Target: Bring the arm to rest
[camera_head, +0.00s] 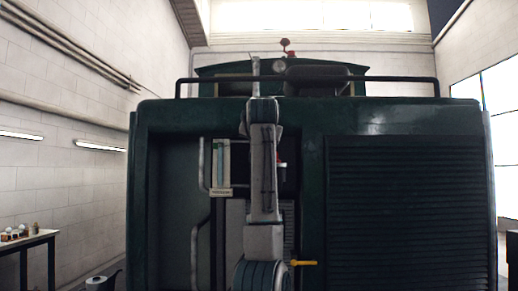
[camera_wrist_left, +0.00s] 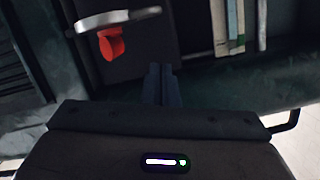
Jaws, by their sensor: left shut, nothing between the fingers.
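My left gripper shows in the left wrist view (camera_wrist_left: 163,72). Its two dark fingers are together, with nothing between them. It points at the dark front of the tram, near a red part (camera_wrist_left: 111,43) under a pale grey bar (camera_wrist_left: 118,19). In the head view one arm of mine stands upright in the middle, in front of the dark green tram (camera_head: 400,125). Its gripper cannot be made out there. A red part (camera_head: 282,164) shows just right of this arm. My right gripper is in neither view.
A pale upright panel with strips (camera_head: 221,168) and a grey handrail (camera_head: 202,165) are left of the arm. A yellow handle (camera_head: 303,263) is low on its right. A black rail (camera_head: 400,79) crosses the tram's top. A table (camera_head: 28,241) stands far left.

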